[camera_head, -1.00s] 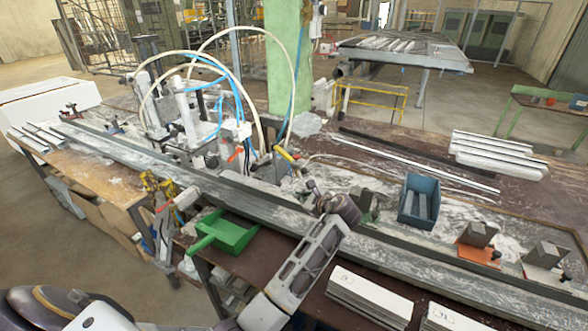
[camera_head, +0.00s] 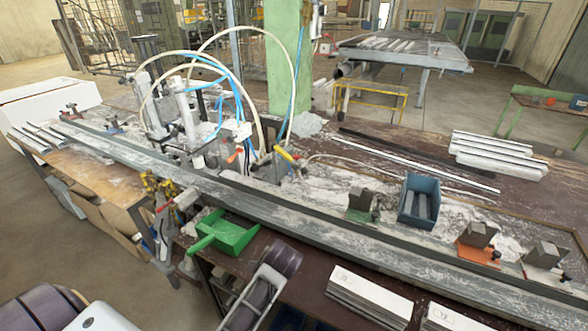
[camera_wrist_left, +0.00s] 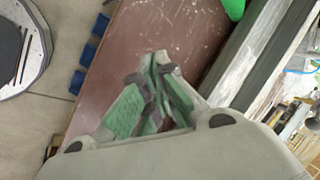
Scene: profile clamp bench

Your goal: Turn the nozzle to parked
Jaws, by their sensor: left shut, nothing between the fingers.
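A yellow piece with a dark end (camera_head: 287,153) stands at the rear edge of the clamp station (camera_head: 200,135), beside the hoses. It may be the nozzle, but it is too small to tell its setting. In the left wrist view my left gripper (camera_wrist_left: 160,64) has its green-padded fingers together with nothing between them, over the brown table top (camera_wrist_left: 125,50). In the head view only my arm link shows at the bottom middle; the left fingers are out of that picture. My right gripper is in neither view.
A green bin (camera_head: 228,235) sits near the front edge, and shows in the wrist view (camera_wrist_left: 234,8). A long grey rail (camera_head: 330,235) crosses the bench. A blue bin (camera_head: 419,200) and clamp blocks (camera_head: 476,235) stand right. White profiles (camera_head: 370,297) lie in front.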

